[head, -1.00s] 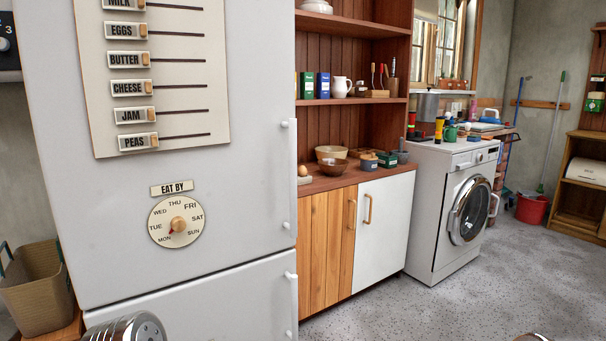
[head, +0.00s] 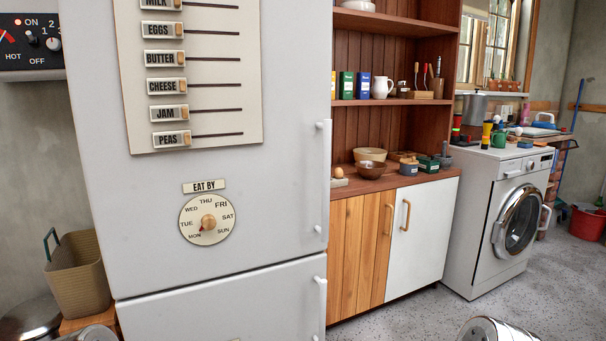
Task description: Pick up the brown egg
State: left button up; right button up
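The brown egg (head: 338,172) is small in the head view. It sits at the left end of the wooden dresser's counter (head: 420,181), in or on a small pale holder (head: 339,182), just right of the fridge's edge. The egg's top shows; its lower part is hidden by the holder. Neither of my grippers is in view. Only metal parts that look like my arms show at the bottom edge, well away from the egg.
The tall white fridge (head: 270,210) stands close on the left, its handles sticking out near the egg. A brown bowl (head: 369,169) and a cream bowl (head: 368,154) stand right of the egg. A washing machine (head: 500,225) is farther right. Speckled floor (head: 415,310) is clear before the cupboard.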

aim_at(338, 173)
jog(key=i+l+u, duration=0.2)
jog(key=l, duration=0.15)
jog(key=i+l+u, duration=0.15)
jog(key=l, duration=0.2)
jog(key=i+l+u, duration=0.2)
jog(key=l, duration=0.15)
jog(key=l+u, duration=0.15)
jog(key=l, duration=0.2)
